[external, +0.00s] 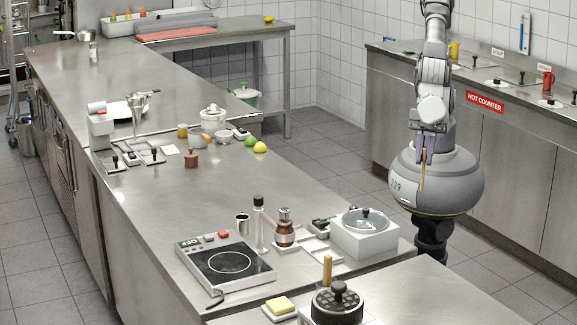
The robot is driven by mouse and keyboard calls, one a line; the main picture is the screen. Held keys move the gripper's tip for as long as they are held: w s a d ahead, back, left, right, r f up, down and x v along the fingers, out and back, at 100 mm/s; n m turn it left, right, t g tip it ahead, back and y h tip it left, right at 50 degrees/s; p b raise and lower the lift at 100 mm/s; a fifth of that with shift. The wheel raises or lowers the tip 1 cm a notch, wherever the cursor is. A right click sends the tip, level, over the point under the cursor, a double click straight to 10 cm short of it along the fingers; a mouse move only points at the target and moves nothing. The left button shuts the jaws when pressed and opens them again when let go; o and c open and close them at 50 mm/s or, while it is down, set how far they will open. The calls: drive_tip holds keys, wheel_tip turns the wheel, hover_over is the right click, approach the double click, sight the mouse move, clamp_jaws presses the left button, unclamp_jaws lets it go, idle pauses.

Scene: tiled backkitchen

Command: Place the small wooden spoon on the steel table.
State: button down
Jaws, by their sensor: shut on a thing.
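A thin light-brown stick, seemingly the small wooden spoon (422,182), hangs upright from my gripper (426,158). The gripper points down and its purple fingers are shut on the upper part of the stick. Its spoon bowl cannot be made out at this size. My gripper is in front of my round grey body, to the right of the long steel counter and apart from it. A steel table (262,25) with a red board stands at the back; another steel surface (440,290) is at the front right. I cannot tell which is the steel table.
The long counter (215,175) holds an induction hob (225,262), a white box with a lidded pan (364,232), a pepper mill (284,228) and limes. Its middle is clear. A hot counter (500,110) with lidded wells runs along the right wall.

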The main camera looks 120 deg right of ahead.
drive_tip(key=s+f, duration=0.4)
drive_tip(key=f, duration=0.7)
drive_tip(key=w+a+f+b, duration=0.3)
drive_tip(key=w+a+f, duration=0.1)
drive_tip(key=w+a, duration=0.7)
drive_tip(key=shift+a+f+n, duration=0.4)
drive_tip(key=shift+a, duration=0.1)
drive_tip(key=shift+f+b, duration=0.15)
drive_tip(key=shift+b, duration=0.2)
drive_tip(key=c, duration=1.1)
unclamp_jaws()
